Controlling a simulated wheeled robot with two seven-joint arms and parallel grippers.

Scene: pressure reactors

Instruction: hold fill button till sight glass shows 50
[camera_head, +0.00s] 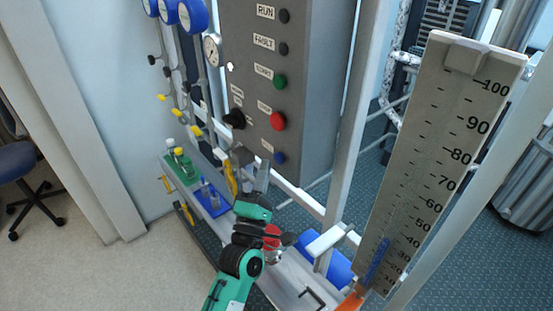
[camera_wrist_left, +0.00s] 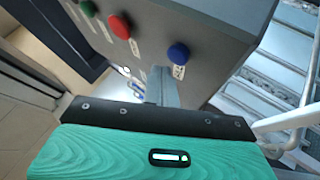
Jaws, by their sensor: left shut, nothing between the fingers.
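The grey control panel (camera_head: 310,90) carries a blue button (camera_head: 279,157) at its lower end; its label is too small to read surely. The blue button also shows in the left wrist view (camera_wrist_left: 178,54). My left gripper (camera_head: 262,172) is shut and empty, its tips just below the blue button. In the left wrist view its fingers (camera_wrist_left: 161,85) point up beside the button, to its left, and look apart from it. The sight glass scale (camera_head: 430,150) stands tilted at the right. Its blue column (camera_head: 377,260) ends near the 40 mark. My right gripper is out of view.
A red button (camera_head: 278,121), a green button (camera_head: 280,82) and a black knob (camera_head: 235,119) sit above on the panel. A white frame post (camera_head: 355,120) stands between panel and scale.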

